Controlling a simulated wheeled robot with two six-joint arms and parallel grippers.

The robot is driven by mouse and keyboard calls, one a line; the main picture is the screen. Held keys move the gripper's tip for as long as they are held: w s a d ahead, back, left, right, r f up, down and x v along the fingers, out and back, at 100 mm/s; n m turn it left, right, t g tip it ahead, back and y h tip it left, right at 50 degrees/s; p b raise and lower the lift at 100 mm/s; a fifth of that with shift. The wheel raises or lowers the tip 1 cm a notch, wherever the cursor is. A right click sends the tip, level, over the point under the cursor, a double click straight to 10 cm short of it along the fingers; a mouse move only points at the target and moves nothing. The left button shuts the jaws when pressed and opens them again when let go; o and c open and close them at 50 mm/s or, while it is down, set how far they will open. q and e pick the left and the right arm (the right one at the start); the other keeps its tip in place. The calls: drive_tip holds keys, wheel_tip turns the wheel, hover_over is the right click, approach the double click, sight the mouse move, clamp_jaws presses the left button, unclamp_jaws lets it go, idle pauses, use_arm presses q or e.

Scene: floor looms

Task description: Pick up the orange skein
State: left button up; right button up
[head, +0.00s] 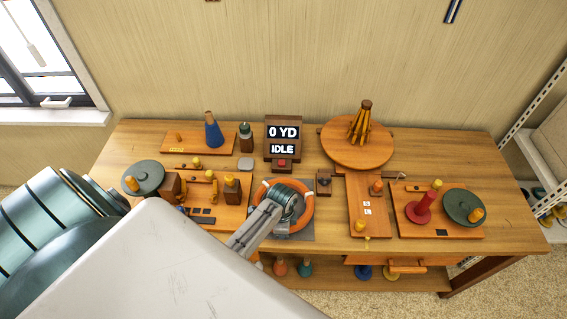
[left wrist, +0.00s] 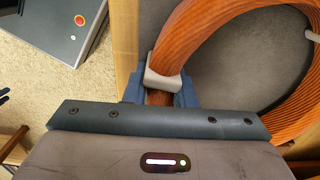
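The orange skein (head: 309,212) is a ring lying flat on a dark grey mat (head: 303,237) at the front middle of the bench. It fills the upper right of the left wrist view (left wrist: 187,30), with pale bands around it. My left gripper (head: 285,197) is over the skein in the head view and hides its middle. In the left wrist view my left gripper's blue fingers (left wrist: 160,94) stand on both sides of the strand, just below a pale band. The strand fills the gap between them. No lift off the mat is visible. My right gripper is not in view.
A display reading "0 YD" and "IDLE" (head: 283,137) stands behind the skein. A round wooden turntable (head: 350,153) with a peg stand is at the back right. Wooden boards with spools and dark discs lie on both sides. A lower shelf (head: 340,281) holds several cones.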

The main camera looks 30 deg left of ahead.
use_arm(q)
clamp_jaws()
drive_tip(key=shift+r, duration=0.1)
drive_tip(key=shift+r+b, duration=0.5)
drive_tip(key=shift+r, duration=0.15)
drive_tip(key=shift+s+r+b, duration=0.2)
drive_tip(key=shift+r+b, duration=0.15)
drive_tip(key=shift+r, duration=0.1)
drive_tip(key=shift+s+r+b, duration=0.2)
drive_tip(key=shift+r+b, duration=0.1)
drive_tip(key=shift+r, duration=0.15)
drive_tip(key=s+d+r+b, duration=0.1)
drive_tip(key=s+b, duration=0.1)
drive_tip(key=s, duration=0.5)
drive_tip(key=s+d+b, duration=0.2)
drive_tip(key=s, duration=0.6)
drive_tip(key=shift+d+r, duration=0.3)
drive_tip(key=shift+r, duration=0.1)
